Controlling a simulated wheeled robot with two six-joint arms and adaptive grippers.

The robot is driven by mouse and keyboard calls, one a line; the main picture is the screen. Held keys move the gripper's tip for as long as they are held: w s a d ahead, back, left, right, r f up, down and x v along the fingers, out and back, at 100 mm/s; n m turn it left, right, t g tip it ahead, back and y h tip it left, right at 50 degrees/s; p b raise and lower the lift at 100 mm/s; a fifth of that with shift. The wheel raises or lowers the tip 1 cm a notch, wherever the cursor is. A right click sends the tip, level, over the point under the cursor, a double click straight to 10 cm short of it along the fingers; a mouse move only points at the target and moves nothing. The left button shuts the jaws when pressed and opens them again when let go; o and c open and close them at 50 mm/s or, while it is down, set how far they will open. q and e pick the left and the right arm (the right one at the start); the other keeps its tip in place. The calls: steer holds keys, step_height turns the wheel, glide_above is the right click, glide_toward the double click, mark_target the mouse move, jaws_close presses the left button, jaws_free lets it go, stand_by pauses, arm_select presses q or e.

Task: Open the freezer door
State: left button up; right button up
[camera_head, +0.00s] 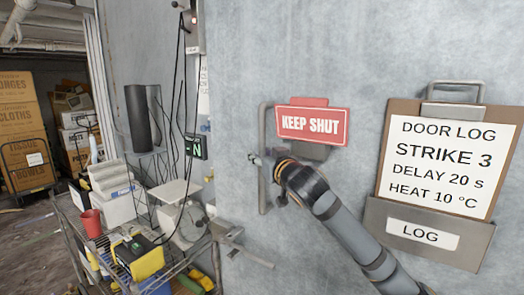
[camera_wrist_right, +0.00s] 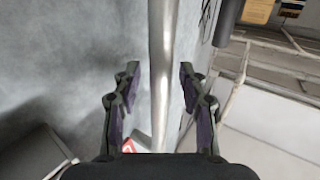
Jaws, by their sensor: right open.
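The freezer door (camera_head: 340,60) is a large grey panel, and it looks shut. A vertical metal bar handle (camera_head: 264,195) stands on it, left of the red KEEP SHUT sign (camera_head: 312,124). My right gripper (camera_head: 257,159) is at the handle's middle height, its arm coming in from the lower right. In the right wrist view the handle bar (camera_wrist_right: 162,35) runs between the two open fingers (camera_wrist_right: 158,72), with a gap visible on each side. The gripper partly hides the handle in the head view. My left gripper is not in view.
A clipboard (camera_head: 449,165) reading DOOR LOG, STRIKE 3, DELAY 20 s, HEAT 10 °C hangs on the right. A metal lever-like part (camera_head: 245,252) sticks out low left of the handle. A cluttered wire cart (camera_head: 75,232) stands left; boxes (camera_head: 20,130) are farther back.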

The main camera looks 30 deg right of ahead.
steer(key=shift+c, duration=0.5)
jaws_close()
steer(key=shift+w+f, duration=0.1)
